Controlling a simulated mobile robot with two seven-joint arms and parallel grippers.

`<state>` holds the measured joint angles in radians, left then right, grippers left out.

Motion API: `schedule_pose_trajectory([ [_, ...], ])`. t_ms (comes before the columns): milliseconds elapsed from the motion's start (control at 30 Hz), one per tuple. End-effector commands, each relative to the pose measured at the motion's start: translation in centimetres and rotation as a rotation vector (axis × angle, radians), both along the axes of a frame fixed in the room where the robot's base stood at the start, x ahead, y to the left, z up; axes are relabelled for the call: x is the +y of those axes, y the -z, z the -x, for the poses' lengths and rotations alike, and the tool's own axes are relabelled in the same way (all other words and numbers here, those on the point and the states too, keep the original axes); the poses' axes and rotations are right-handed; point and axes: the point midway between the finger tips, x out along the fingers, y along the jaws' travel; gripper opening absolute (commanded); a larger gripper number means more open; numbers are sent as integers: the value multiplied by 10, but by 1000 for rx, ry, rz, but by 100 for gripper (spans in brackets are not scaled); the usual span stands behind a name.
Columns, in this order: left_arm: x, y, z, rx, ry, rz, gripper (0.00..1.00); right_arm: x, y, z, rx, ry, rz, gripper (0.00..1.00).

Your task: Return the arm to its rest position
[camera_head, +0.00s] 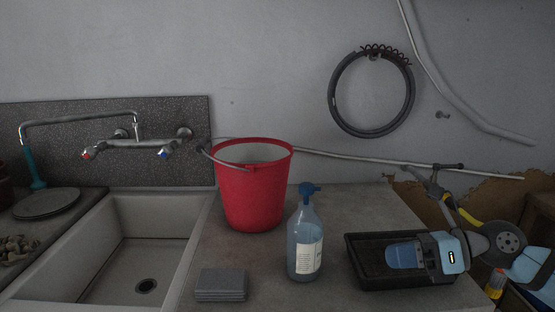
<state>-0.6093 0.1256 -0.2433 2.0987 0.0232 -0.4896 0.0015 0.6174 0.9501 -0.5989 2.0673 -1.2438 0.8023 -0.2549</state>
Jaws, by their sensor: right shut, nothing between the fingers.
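My right arm (535,268) comes in low from the right edge and is folded in by the counter's right end. My left arm and gripper are outside the picture.
On the counter (270,275) stand a red bucket (254,190) and a clear pump bottle (305,245) with a blue head. Grey tiles (221,284) lie at the front. A blue object (404,256) is in the tray. A sink (95,280) is at left.

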Motion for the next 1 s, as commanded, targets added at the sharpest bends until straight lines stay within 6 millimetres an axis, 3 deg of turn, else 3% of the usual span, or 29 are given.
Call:
schedule_pose_trajectory([
  [33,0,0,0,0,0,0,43,-1,16,5,94,37,-98,0],
  [267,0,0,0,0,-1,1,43,-26,76,14,517,312,-531,0],
  [567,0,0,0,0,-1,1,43,-93,194,42,1040,833,-914,0],
  [700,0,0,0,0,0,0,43,-126,259,78,1257,1120,-1017,0],
  [800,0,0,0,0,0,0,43,-145,295,105,1371,1297,-1056,0],
  [1000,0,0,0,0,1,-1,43,-173,349,162,1535,1595,-1082,0],
])
